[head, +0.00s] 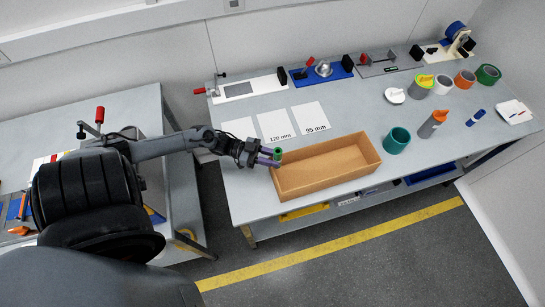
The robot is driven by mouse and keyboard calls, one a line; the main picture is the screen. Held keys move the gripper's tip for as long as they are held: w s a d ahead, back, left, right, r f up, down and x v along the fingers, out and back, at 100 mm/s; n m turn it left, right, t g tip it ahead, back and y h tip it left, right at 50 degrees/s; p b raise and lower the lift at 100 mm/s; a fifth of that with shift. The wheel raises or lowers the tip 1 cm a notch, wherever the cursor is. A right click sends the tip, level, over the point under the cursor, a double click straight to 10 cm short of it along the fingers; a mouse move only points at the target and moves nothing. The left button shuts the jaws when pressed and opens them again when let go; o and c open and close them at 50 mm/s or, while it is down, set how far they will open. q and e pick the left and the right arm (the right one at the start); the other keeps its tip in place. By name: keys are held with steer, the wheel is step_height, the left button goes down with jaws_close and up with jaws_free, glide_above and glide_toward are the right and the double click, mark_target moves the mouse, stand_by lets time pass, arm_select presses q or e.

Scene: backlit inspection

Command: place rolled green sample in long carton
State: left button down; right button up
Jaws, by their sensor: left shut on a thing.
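The long carton (318,186) is an open, shallow brown box on the grey bench, near its front edge. My left gripper (270,156) reaches in from the left and is at the carton's left end. It is shut on the rolled green sample (278,152), a small green roll at the fingertips. The roll shows just beside or above the carton's back left corner; I cannot tell whether it touches the rim. The visible inside of the carton looks empty. My right gripper is not in view.
A teal cup (397,140) stands right of the carton, with a grey bottle with an orange tip (430,126) beyond it. White sheets (274,125) lie behind the carton. The bench between cup and sheets is clear.

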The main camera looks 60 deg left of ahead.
arm_select(q)
steer(key=c, duration=0.8)
jaws_free()
steer(key=shift+c, duration=0.2)
steer(key=r+v, duration=0.1)
steer(key=v, duration=1.1)
steer(key=shift+r, duration=0.15)
